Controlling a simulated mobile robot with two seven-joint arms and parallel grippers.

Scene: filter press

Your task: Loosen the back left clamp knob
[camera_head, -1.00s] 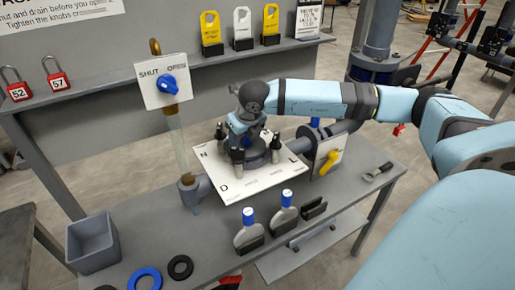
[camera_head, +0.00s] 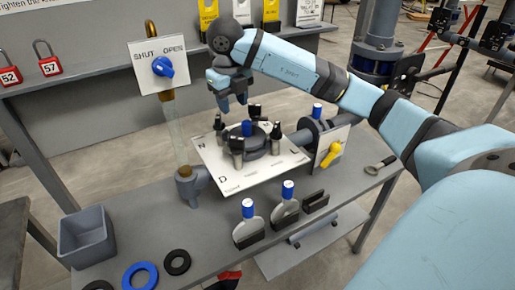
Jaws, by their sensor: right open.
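The filter press (camera_head: 262,147) stands on a white plate (camera_head: 222,176) on the grey bench. Several dark clamp knobs ring its round housing, and a blue cap (camera_head: 247,128) shows at the centre. The back left clamp knob (camera_head: 219,124) stands upright at the housing's left rear. My right gripper (camera_head: 230,104) is above and slightly behind the press, fingers pointing down. It is open and empty, apart from the knobs, with its fingertips above the back left knob. My left gripper is not in view.
A blue valve handle (camera_head: 163,67) on a SHUT/OPEN sign is left of my right gripper. A yellow handle (camera_head: 331,154) is right of the press. Blue-capped holders (camera_head: 248,230) stand in front. A grey bin (camera_head: 86,240) is at front left.

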